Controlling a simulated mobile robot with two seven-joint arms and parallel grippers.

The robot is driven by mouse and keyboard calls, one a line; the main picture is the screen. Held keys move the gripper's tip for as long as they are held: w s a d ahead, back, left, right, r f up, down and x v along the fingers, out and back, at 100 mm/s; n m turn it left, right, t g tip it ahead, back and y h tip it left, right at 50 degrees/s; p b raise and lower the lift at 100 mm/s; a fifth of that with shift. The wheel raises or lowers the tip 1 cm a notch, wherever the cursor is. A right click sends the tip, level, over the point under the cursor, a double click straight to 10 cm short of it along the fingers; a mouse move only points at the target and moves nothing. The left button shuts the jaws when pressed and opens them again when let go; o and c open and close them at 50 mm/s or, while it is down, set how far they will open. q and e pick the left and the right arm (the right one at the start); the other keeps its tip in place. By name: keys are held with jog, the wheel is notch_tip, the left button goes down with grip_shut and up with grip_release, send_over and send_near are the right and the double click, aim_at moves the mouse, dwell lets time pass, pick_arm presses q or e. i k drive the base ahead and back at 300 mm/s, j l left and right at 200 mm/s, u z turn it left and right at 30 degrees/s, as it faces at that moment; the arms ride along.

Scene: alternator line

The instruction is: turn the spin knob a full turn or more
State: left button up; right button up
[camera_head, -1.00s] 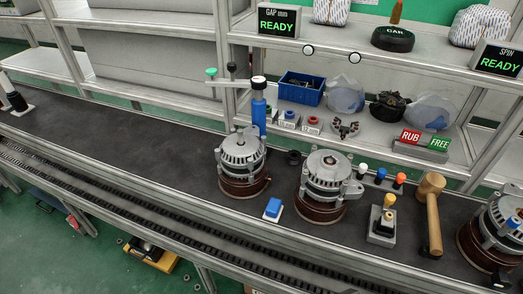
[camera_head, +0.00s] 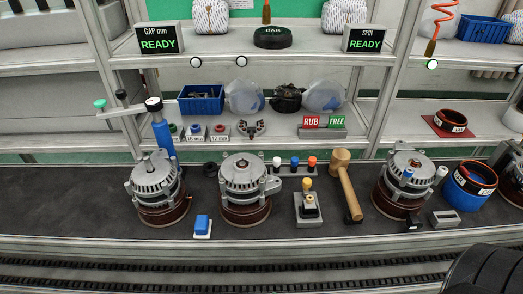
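The alternator on the right (camera_head: 402,190) stands on the dark bench, with a small blue knob (camera_head: 407,174) upright on its top. I take this to be the spin knob, but no label on it is readable. The SPIN display (camera_head: 367,39) on the upper shelf reads READY in green. Neither of my grippers shows in the head view, and nothing touches the knob.
Two more alternators (camera_head: 158,188) (camera_head: 244,189) stand to the left. A wooden mallet (camera_head: 346,184) and a yellow-topped lever box (camera_head: 308,207) lie between. The bench front (camera_head: 270,231) is mostly clear.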

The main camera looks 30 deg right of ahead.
aim_at(413, 223)
jog(key=z, duration=2.1)
